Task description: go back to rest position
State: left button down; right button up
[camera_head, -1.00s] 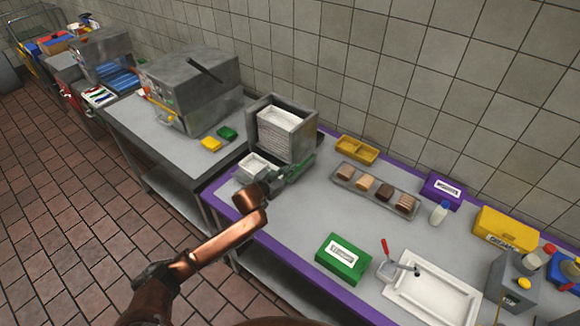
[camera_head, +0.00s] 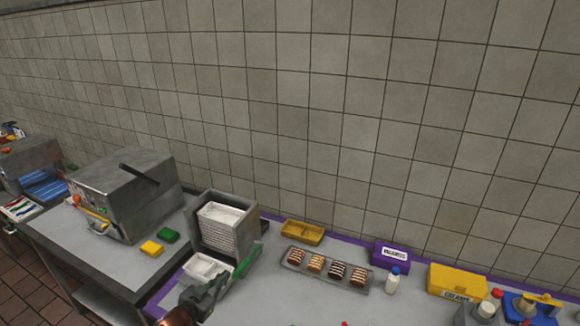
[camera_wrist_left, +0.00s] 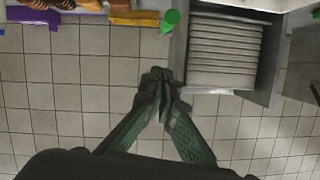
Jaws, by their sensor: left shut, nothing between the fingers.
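My left gripper (camera_head: 215,288) is at the lower edge of the head view, in front of the grey dispenser with its stack of white trays (camera_head: 222,228). Its fingers are together with nothing between them; they also show closed in the left wrist view (camera_wrist_left: 160,78). A white tray (camera_head: 205,268) sits at the dispenser's front, just behind the gripper. In the wrist view the dispenser's slotted stack (camera_wrist_left: 225,50) is beyond the fingertips, to the right. My right gripper is not in view.
A green piece (camera_head: 248,262) is beside the dispenser. A tray of small cakes (camera_head: 317,278), a yellow tray (camera_head: 302,231), a purple box (camera_head: 390,255), a bottle (camera_head: 392,281) and a yellow box (camera_head: 455,282) stand to the right. A metal machine (camera_head: 125,195) is left.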

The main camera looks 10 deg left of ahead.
pick_arm(q)
jog(key=s+a+f+n+g+y, duration=0.2)
jog(key=s+f+n+g+y, duration=0.15)
jog(key=s+f, duration=1.05)
jog(key=s+a+f+n+g, duration=0.1)
jog(key=s+f+g, duration=0.15)
jog(key=s, duration=0.65)
jog(key=s+a+f+g+y, duration=0.1)
jog(key=s+a+f+g, duration=0.15)
jog(key=s, duration=0.65)
jog(key=s+a+f+n+g, duration=0.1)
jog(key=s+f+g, duration=0.15)
jog(key=s, duration=0.65)
notch_tip(320, 180, down, 29)
jog(key=d+b, duration=0.2)
jog(key=s+f+m+g+b, duration=0.1)
jog(key=s+f+g, duration=0.1)
jog(key=s+f, duration=1.9)
jog(key=shift+f+b, duration=0.3)
jog(key=shift+f, duration=0.05)
